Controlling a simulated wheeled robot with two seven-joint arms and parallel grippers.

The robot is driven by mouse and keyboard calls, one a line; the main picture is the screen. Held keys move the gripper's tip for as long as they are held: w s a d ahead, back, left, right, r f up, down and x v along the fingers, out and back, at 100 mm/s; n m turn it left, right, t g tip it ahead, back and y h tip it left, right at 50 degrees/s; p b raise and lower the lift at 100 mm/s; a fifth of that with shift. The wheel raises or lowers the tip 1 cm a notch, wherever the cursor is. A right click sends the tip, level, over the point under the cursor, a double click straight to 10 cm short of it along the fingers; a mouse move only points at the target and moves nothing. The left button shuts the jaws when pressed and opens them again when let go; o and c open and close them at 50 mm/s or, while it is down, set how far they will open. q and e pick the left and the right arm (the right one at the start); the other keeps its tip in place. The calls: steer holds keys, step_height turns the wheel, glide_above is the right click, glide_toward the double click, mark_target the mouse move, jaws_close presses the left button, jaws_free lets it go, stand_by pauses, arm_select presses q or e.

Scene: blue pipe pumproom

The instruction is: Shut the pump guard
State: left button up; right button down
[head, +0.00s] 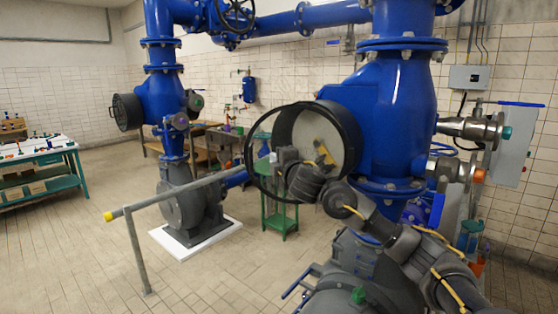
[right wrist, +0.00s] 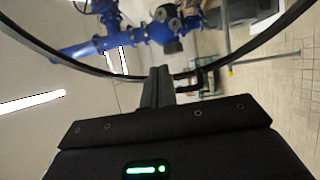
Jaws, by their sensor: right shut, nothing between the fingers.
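The pump guard is a large black ring (head: 248,150) at the round opening of the blue pump housing (head: 395,110), at the centre right of the head view. It stands swung out from the dark-rimmed opening (head: 356,135), with a gap between them. In the right wrist view the ring (right wrist: 50,55) arcs across the picture, with a dark handle (right wrist: 190,82) on it. My right gripper (head: 286,165) is shut and empty, within the ring's outline. Its fingers (right wrist: 160,75) reach the ring near the handle; I cannot tell if they touch. My left gripper is out of view.
A grey railing (head: 180,195) with a yellow end crosses the floor at the left. A second blue pump (head: 160,95) stands behind it. A green stand (head: 280,215) is beyond the ring. A workbench (head: 40,155) is far left. The left floor is mostly clear.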

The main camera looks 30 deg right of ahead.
steer(key=s+a+f+y+p, duration=0.1)
steer(key=s+a+f+y, duration=0.1)
steer(key=a, duration=0.3)
steer(key=s+a+f+y+p, duration=0.1)
steer(key=s+a+f+p, duration=0.1)
steer(key=a, duration=0.2)
steer(key=s+r+n, duration=0.1)
steer(key=s+r, duration=0.3)
steer(key=s, duration=0.4)
steer(key=w+d+f+h, duration=0.1)
steer(key=w+d, duration=0.1)
steer(key=w, duration=1.1)
steer(key=shift+w+f, duration=0.2)
steer(key=shift+w, duration=0.2)
